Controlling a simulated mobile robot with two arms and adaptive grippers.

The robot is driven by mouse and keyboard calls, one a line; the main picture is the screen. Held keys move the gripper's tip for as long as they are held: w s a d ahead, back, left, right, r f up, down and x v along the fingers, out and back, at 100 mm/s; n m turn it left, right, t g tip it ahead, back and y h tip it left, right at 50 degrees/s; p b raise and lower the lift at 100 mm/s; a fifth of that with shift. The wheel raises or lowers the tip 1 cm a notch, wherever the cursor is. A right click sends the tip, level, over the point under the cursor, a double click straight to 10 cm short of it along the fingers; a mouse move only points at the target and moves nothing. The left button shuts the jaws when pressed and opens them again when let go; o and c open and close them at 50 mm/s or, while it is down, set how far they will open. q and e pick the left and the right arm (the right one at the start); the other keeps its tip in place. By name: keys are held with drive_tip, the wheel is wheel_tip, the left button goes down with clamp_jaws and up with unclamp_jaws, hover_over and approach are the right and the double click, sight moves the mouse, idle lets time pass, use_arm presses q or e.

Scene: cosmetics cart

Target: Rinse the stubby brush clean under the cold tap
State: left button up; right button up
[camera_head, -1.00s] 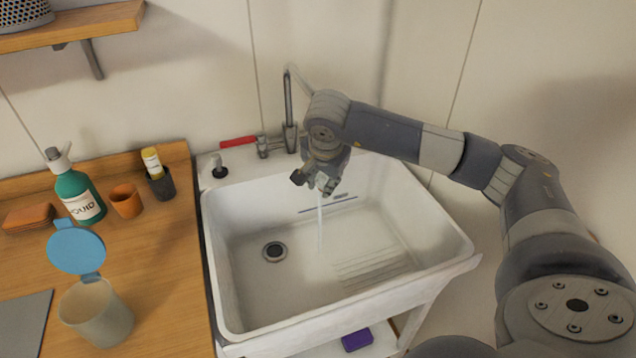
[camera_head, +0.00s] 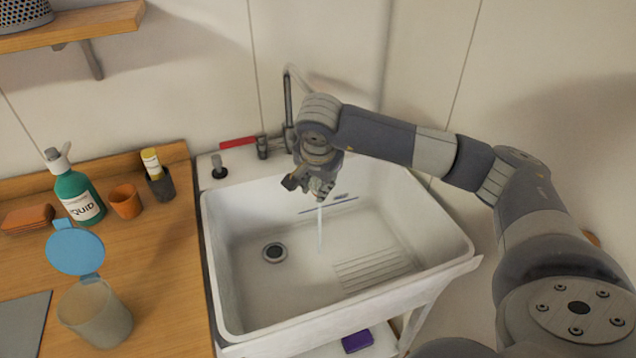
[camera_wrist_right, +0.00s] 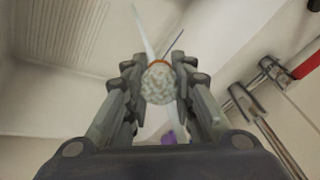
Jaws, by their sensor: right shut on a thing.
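My right gripper (camera_head: 308,188) is over the sink, shut on the stubby brush. In the right wrist view the brush (camera_wrist_right: 158,84) shows nearly end-on between the fingers as a pale speckled round end with an orange-brown band. In the head view the fingers mostly hide it. A thin water stream (camera_head: 320,232) falls below the gripper into the basin. The tap (camera_head: 288,105) stands at the back of the sink, with a red lever (camera_head: 238,143) to its left. Whether the water meets the bristles cannot be told. My left gripper is out of view.
The white sink (camera_head: 226,290) has a drain (camera_head: 274,252) and a ribbed area on the right. On the wooden counter (camera_head: 165,290) at left are a green bottle (camera_head: 80,197), an orange cup (camera_head: 125,201), a dark holder (camera_head: 161,184) and a blue-lidded container (camera_head: 95,315).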

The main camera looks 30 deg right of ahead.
drive_tip(key=s+a, duration=0.4)
drive_tip(key=s, duration=0.1)
drive_tip(key=shift+s+a, duration=0.15)
idle(0.3)
idle(1.1)
drive_tip(key=s+a+r+p, duration=0.1)
drive_tip(key=s+a+r, duration=0.2)
drive_tip(key=r, duration=0.1)
drive_tip(key=shift+s, duration=0.4)
drive_tip(key=shift+a, duration=0.1)
idle(0.6)
